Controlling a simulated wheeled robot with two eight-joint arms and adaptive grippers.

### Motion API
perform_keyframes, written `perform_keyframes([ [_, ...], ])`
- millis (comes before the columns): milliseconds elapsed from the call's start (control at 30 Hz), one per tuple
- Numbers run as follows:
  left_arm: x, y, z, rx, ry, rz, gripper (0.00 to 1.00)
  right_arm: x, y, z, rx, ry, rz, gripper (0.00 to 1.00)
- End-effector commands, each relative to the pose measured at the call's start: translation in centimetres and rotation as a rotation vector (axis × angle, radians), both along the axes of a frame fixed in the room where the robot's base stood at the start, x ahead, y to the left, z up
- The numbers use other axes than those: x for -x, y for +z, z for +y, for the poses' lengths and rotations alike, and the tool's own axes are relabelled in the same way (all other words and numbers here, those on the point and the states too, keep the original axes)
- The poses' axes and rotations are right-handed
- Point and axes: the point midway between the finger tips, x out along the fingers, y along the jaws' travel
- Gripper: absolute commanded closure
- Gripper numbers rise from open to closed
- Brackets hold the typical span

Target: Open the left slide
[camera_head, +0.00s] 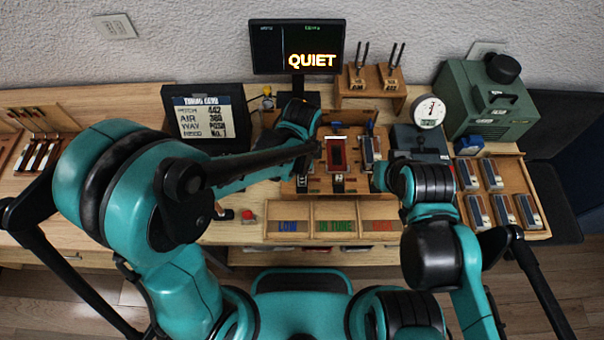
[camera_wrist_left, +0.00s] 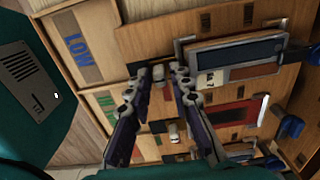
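A wooden board (camera_head: 318,187) stands at the centre of the bench with three slots side by side. The left slot is largely covered by my left arm in the head view; the middle one holds a dark red piece (camera_head: 337,154). In the left wrist view, a blue-grey piece (camera_wrist_left: 236,58) lies in the slot nearest the LOW bin. A small pale knob (camera_wrist_left: 159,73) sits in front of that slot. My left gripper (camera_wrist_left: 163,73) is open, its fingertips on either side of the knob; contact is unclear. My right gripper's fingers are hidden near the board's right side in the head view.
Bins marked LOW (camera_head: 287,226), IN TUNE and a third label stand before the board. A screen (camera_head: 297,47) reads QUIET. A gauge (camera_head: 429,112), a green machine (camera_head: 487,98) and a tray of several pieces (camera_head: 531,228) stand to the right.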

Motion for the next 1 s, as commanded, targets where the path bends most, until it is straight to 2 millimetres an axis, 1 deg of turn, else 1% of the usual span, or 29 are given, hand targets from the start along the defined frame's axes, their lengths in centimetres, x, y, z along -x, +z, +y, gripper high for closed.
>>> perform_keyframes([
  [167,0.0,0.0,0.0,0.0,0.0,0.0,0.79,0.0,0.0,0.0,0.0,0.0,0.0,1.0],
  [200,0.0,0.0,0.0,0.0,0.0,0.0,0.82,0.0,0.0,0.0,0.0,0.0,0.0,1.0],
  [267,0.0,0.0,0.0,0.0,0.0,0.0,0.98,0.0,0.0,0.0,0.0,0.0,0.0,1.0],
  [300,0.0,0.0,0.0,0.0,0.001,0.0,1.0,0.0,0.0,0.0,0.0,0.0,0.0,1.0],
  [533,0.2,0.1,0.0,0.0,0.0,0.0,1.0,0.0,0.0,0.0,0.0,0.0,0.0,1.0],
  [567,0.5,0.1,0.0,0.0,0.0,0.0,1.0,0.0,0.0,0.0,0.0,0.0,0.0,1.0],
  [800,3.8,0.0,0.0,0.0,-0.002,0.001,1.0,0.0,0.1,0.0,0.0,0.0,0.0,1.0],
  [1000,4.1,0.0,0.0,0.001,-0.001,0.005,1.0,0.0,0.1,0.0,0.0,0.0,0.0,1.0],
])
